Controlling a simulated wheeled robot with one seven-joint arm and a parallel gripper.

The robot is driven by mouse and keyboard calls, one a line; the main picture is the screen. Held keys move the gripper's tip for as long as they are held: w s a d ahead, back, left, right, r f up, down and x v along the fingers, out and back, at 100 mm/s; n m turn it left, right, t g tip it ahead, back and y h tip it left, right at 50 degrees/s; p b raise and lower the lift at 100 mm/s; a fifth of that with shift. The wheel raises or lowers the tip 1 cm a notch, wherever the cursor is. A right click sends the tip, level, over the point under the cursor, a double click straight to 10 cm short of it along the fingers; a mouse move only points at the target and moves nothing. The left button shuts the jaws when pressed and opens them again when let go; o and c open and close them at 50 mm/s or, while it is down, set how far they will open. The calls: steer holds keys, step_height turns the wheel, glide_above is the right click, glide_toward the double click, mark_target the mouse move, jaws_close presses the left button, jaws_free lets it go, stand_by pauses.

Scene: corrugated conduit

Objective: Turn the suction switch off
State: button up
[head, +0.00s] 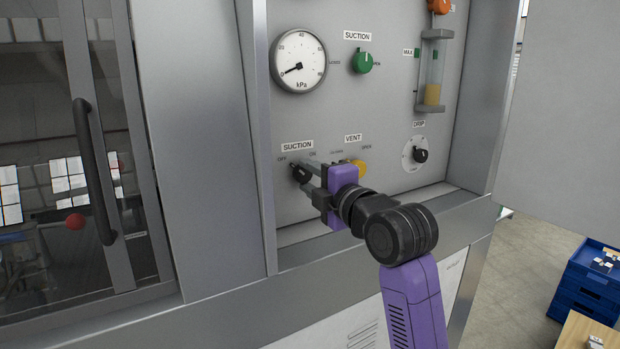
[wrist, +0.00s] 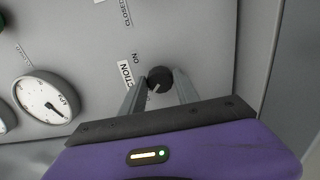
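The suction switch is a small black knob (head: 299,175) low on the grey panel, under a SUCTION label with OFF at left and ON at right. In the wrist view the knob (wrist: 160,77) lies between my fingertips, with a pale mark on its lower-left part. The ON word shows there at upper left; OFF is hidden. My gripper (head: 308,172) reaches the knob from the right in the head view. Its fingers (wrist: 159,85) are apart, one on each side of the knob, with narrow gaps seen. The fingers partly cover the knob in the head view.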

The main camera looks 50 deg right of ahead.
steer(key=o, duration=0.3)
steer(key=b+v, duration=0.1)
steer(key=v, duration=0.6)
steer(key=shift+s+a, duration=0.1)
steer(key=shift+s, duration=0.3)
